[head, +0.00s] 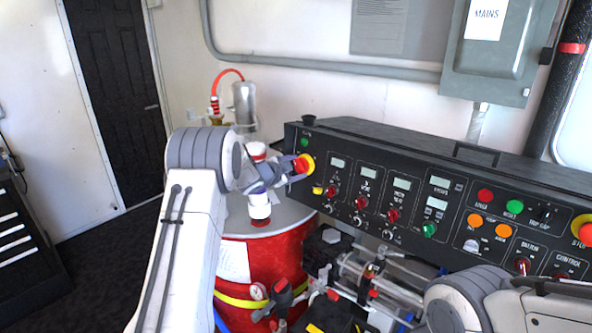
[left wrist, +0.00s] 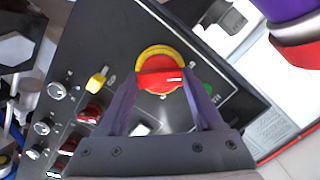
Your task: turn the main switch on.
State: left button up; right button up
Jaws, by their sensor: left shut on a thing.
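The main switch (head: 305,164) is a red rotary knob on a round yellow plate at the left end of the black control panel. It also shows in the left wrist view (left wrist: 160,78), where its raised red grip bar lies roughly across the picture. My left gripper (head: 289,172) is at the knob, and in the left wrist view its two purple-grey fingers (left wrist: 163,84) are shut on the bar from both sides. The fingertips hide the bar's ends. My right gripper is out of view; only part of my right arm shows at the lower right.
The black panel (head: 385,157) carries several displays, knobs and buttons. A yellow selector (left wrist: 97,80) and a green lamp (left wrist: 208,88) sit close to the switch. A red drum (head: 250,262) stands below my left gripper. A grey box labelled MAINS (head: 503,65) hangs on the wall.

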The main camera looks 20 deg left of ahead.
pick_arm(q)
jog(key=m+b, duration=0.3)
jog(key=b, duration=0.2)
jog(key=f+m+b, duration=0.1)
jog(key=m+b, duration=0.1)
jog(key=b, duration=0.3)
jog(key=shift+m+t, duration=0.4)
jog(key=m+t+b, duration=0.1)
jog(key=m+b, duration=0.7)
jog(key=b, duration=0.2)
jog(key=shift+r+m+h+b, duration=0.15)
jog(key=shift+m+h+b, duration=0.15)
jog(key=shift+m+b, duration=1.55)
jog(key=shift+r, duration=0.1)
jog(key=o, duration=1.4)
jog(key=shift+c, duration=0.2)
jog(key=shift+s, duration=0.1)
